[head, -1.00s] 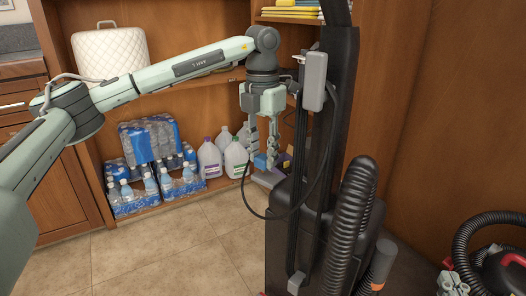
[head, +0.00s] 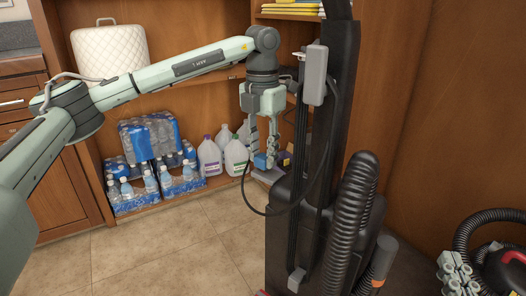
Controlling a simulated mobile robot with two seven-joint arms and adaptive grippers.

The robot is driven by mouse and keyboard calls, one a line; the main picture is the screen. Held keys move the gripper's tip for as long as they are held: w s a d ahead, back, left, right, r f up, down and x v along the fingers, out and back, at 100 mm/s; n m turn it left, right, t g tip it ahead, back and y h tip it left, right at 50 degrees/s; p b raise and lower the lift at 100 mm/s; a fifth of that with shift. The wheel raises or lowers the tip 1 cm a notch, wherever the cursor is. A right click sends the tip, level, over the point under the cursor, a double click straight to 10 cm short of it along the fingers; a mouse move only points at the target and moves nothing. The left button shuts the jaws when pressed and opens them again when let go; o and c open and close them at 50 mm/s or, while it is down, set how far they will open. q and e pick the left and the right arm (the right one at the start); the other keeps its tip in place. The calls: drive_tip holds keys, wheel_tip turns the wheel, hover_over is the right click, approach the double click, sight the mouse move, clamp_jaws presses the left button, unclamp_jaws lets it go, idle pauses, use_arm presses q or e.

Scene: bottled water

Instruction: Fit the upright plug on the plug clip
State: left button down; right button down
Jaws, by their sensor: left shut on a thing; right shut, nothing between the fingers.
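The black upright vacuum (head: 340,140) stands right of centre. A grey box (head: 314,76) is on its column; I cannot tell whether this is the plug clip. My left gripper (head: 262,158) points down just left of the column. It is shut on the plug, a small blue piece (head: 261,161) at its fingertips, partly hidden by the fingers. A black cord (head: 257,212) loops from beside the fingertips down and up to the column. My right gripper (head: 456,274) is at the lower right, shut and empty, apart from the upright.
Behind are a wooden cabinet with water bottle packs (head: 150,140), plastic jugs (head: 209,158) and a white quilted case (head: 109,52). A black hose (head: 350,220) stands on the upright. A red and black device (head: 508,268) with a hose is beside my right gripper. Tiled floor at front left is clear.

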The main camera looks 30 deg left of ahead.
use_arm(q)
drive_tip(key=shift+f, duration=0.55)
idle(1.0)
drive_tip(key=c, duration=1.1)
unclamp_jaws()
drive_tip(key=shift+o, duration=0.2)
wheel_tip(320, 180, up, 12)
